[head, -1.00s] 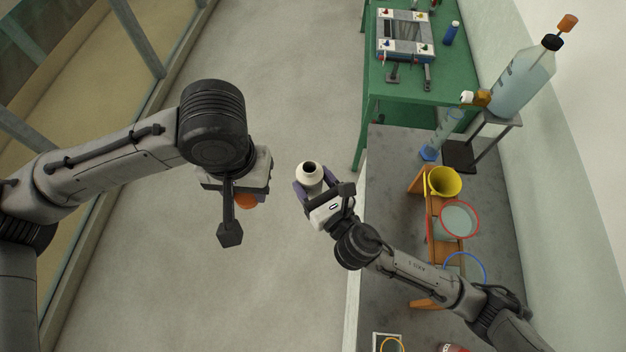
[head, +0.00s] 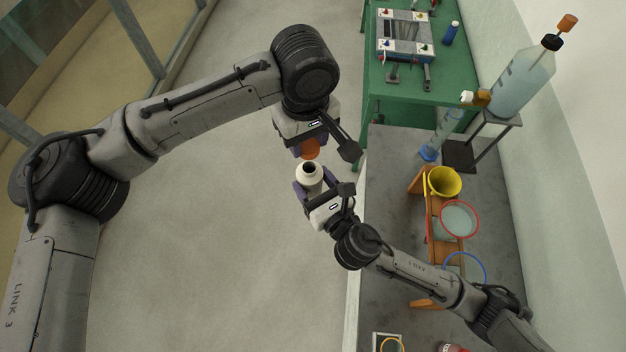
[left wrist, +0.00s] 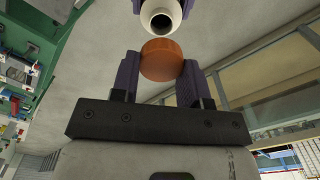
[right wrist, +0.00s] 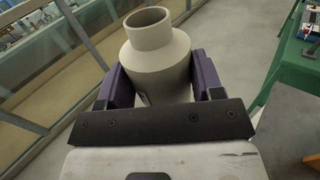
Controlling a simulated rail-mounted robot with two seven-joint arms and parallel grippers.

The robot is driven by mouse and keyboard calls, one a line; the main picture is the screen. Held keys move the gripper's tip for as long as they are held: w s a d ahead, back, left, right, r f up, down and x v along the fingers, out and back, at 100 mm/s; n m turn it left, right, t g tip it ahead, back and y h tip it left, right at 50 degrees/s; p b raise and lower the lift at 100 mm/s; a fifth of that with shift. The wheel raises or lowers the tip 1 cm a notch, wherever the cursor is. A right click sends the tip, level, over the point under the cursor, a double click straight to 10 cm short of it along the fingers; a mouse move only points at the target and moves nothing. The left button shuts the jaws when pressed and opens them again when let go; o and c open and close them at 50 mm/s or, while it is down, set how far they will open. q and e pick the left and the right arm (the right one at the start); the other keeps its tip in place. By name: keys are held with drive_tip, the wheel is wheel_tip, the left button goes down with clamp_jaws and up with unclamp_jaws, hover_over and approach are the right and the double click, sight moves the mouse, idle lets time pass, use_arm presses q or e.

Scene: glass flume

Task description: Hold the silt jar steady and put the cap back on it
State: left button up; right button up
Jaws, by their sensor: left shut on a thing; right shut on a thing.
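The silt jar (head: 310,172) is white with an open, dark mouth. It is held over the floor by my right gripper (head: 318,190), which is shut on it. In the right wrist view the jar (right wrist: 158,60) stands between the purple fingers, neck up. The cap (head: 309,148) is orange and round. My left gripper (head: 312,143) is shut on it, just beyond the jar's mouth in the head view. In the left wrist view the cap (left wrist: 161,60) sits between the fingertips, and the jar's mouth (left wrist: 161,20) shows close beyond it. Cap and jar look apart.
A green table (head: 400,100) stands behind. A glass-walled flume (head: 70,70) runs along the left. Open floor lies between.

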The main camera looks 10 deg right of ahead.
sight(308, 165)
idle(0.4)
use_arm(q)
drive_tip(key=shift+f, duration=2)
drive_tip(key=shift+f, duration=0.85)
drive_tip(key=shift+s+f, duration=0.1)
drive_tip(key=shift+f, duration=0.4)
